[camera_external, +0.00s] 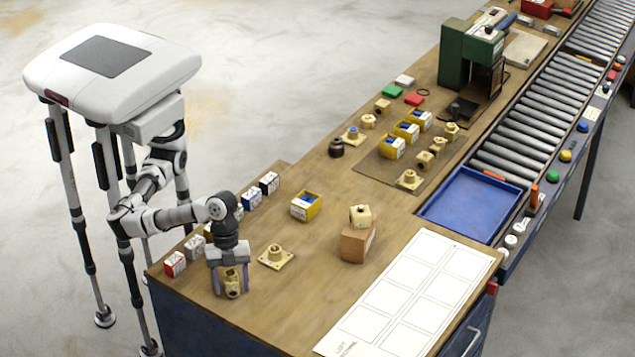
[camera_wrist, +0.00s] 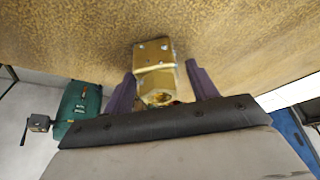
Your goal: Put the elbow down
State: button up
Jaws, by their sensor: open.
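The elbow (camera_external: 233,288) is a small brass-coloured fitting with a round opening, on the wooden bench near its front left corner. In the wrist view the elbow (camera_wrist: 155,72) is a blocky brass piece with bolt-like dots, between the two purple fingers. My gripper (camera_external: 231,287) points down over the elbow, one finger on each side. The gripper (camera_wrist: 162,85) is open, with a gap visible beside the elbow, most clearly on the right. Whether the elbow's underside fully touches the bench is hard to tell.
A flanged brass fitting (camera_external: 276,257) lies close on the right. Small boxes (camera_external: 175,264) line the bench's left edge. A brown block (camera_external: 355,245) carries another brass fitting (camera_external: 360,215). A white gridded sheet (camera_external: 410,300) and blue tray (camera_external: 470,205) are farther right.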

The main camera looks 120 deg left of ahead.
jog(key=v, duration=1.2)
